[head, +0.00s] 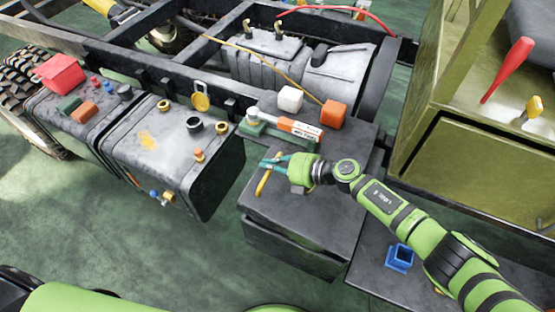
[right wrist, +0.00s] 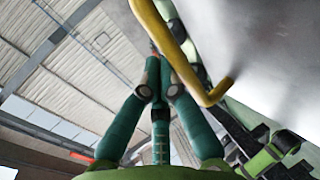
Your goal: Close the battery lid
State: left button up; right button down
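The battery box (head: 285,246) stands in the middle of the head view, its dark lid (head: 312,205) lying over it; I cannot tell whether the lid is fully down. A yellow handle (head: 263,183) is on the lid's left part. My right gripper (head: 266,161) is just above the handle in the head view. In the right wrist view its teal fingers (right wrist: 158,62) come together at the tips, and the yellow handle (right wrist: 185,55) runs close beside and across them. I cannot tell whether they touch it. My left gripper is out of view.
Behind the lid are a white-and-orange labelled item (head: 299,129), a white cube (head: 290,98) and an orange cube (head: 334,114). A black tank (head: 165,150) stands left. A blue square cup (head: 400,257) sits right, below an olive cabinet (head: 480,150).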

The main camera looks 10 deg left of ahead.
aim_at(263, 173)
pick_arm(q)
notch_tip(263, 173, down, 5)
jog(key=b, duration=0.4)
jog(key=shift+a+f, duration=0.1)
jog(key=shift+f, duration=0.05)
pick_arm(e)
jog(key=f, duration=0.2)
jog(key=a+f, duration=0.1)
jog(key=f, duration=0.2)
jog(key=shift+w+a+f, duration=0.25)
jog(key=shift+a+f, duration=0.05)
jog(key=shift+f, duration=0.05)
